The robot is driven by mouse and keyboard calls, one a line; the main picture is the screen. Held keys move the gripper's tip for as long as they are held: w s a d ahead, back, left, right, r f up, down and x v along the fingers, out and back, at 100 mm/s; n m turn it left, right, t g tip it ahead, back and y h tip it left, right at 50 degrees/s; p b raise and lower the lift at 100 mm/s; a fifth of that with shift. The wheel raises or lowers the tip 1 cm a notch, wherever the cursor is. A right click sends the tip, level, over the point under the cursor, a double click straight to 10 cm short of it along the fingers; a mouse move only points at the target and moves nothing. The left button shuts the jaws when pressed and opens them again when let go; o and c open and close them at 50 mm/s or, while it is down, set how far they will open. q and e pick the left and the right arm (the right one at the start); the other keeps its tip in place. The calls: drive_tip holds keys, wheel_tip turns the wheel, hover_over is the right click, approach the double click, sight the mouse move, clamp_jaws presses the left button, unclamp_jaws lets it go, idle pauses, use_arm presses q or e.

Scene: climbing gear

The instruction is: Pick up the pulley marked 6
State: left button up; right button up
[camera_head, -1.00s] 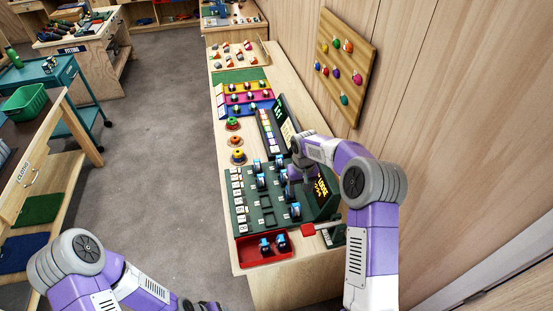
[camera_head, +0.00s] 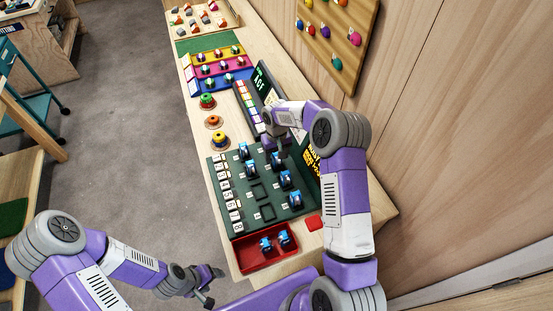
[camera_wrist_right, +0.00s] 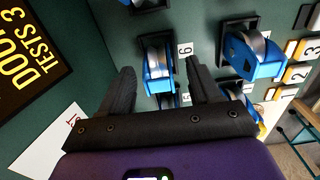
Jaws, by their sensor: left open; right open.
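A dark green board (camera_head: 222,207) on the bench holds several blue pulleys in black frames. My right gripper (camera_head: 281,154) is over the far part of this board, pointing down. In the right wrist view its open fingers (camera_wrist_right: 160,74) stand on either side of a blue pulley with a grey wheel (camera_wrist_right: 157,62). The small label (camera_wrist_right: 185,48) beside that pulley reads like a 6. I cannot tell whether the fingers touch it. Another blue pulley (camera_wrist_right: 253,55) sits to the right, outside the fingers. My left gripper (camera_head: 206,287) is open and empty, left of the bench.
A red tray (camera_head: 240,259) at the near end holds two blue pulleys. Two frames on the board are empty. A dark display with yellow text (camera_head: 311,162) stands along the board's right side, close to my right arm. The wooden wall is further right. Floor (camera_head: 135,150) at left is clear.

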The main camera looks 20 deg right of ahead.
wheel_tip(320, 180, down, 2)
drive_tip(key=shift+f, duration=0.1)
drive_tip(key=shift+w, duration=0.1)
drive_tip(key=c, duration=1.1)
